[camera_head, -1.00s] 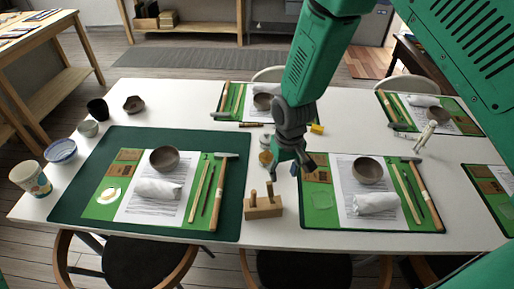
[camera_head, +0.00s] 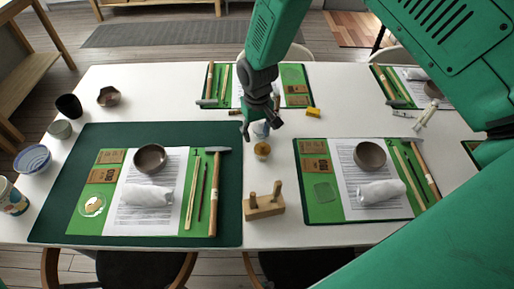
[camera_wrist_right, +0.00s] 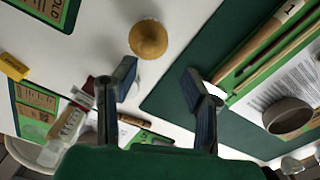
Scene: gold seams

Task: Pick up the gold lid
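The gold lid (camera_head: 262,150) is a small round tan-gold disc near the middle of the white table, just right of the dark green mat. In the right wrist view, the gold lid (camera_wrist_right: 148,39) lies beyond the fingertips, toward the upper middle. My right gripper (camera_head: 262,127) hangs just behind the lid in the head view, apart from it. In the wrist view, my right gripper (camera_wrist_right: 162,80) is open, its two dark fingers wide apart with nothing between them. Whatever is under the lid is hidden. My left gripper is not in view.
A wooden block with pegs (camera_head: 264,203) stands in front of the lid. A yellow block (camera_head: 313,112) lies to the right. A pale bottle (camera_head: 261,130) is partly hidden behind my gripper. The dark green mat (camera_head: 232,190) holds a bowl (camera_head: 150,158) and tools.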

